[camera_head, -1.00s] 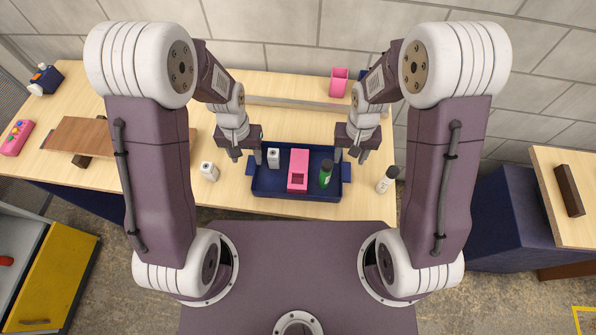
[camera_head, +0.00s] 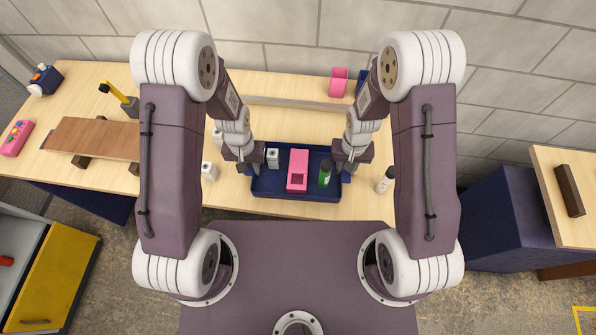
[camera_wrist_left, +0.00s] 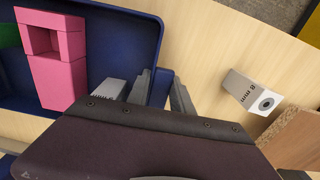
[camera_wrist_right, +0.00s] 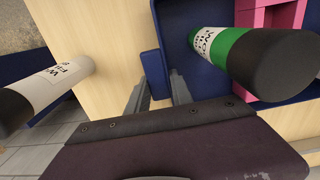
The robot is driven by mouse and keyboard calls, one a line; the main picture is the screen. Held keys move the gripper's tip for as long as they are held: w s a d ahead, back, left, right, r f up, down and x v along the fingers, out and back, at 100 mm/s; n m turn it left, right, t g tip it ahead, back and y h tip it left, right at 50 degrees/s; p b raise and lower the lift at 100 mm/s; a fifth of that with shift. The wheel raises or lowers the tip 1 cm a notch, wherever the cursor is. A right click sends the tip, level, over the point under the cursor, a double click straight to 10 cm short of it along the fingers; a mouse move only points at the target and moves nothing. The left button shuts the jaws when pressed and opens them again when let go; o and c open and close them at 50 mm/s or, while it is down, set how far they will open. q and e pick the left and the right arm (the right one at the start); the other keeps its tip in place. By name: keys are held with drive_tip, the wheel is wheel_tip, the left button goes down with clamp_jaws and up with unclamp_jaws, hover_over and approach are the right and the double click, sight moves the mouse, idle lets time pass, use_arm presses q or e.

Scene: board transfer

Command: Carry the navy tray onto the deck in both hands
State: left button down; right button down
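The navy tray (camera_head: 297,192) sits on the light wooden table. It holds a pink block with a square opening (camera_head: 297,168), a white box (camera_head: 273,157) and a green bottle (camera_head: 325,173). My left gripper (camera_wrist_left: 162,92) is at the tray's left handle (camera_wrist_left: 160,86), its open fingers on either side of it. My right gripper (camera_wrist_right: 158,92) is open with its fingers around the right handle (camera_wrist_right: 153,68). Small gaps show beside the handles. A brown board (camera_head: 95,138), possibly the deck, rests on dark blocks at the left of the table.
A white box (camera_head: 209,172) stands left of the tray, and a white bottle with a dark cap (camera_head: 385,180) stands to its right. A yellow-armed object (camera_head: 120,95) stands behind the board.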

use_arm(q)
drive_tip(key=shift+r, duration=0.1)
use_arm(e)
drive_tip(key=shift+r, duration=0.1)
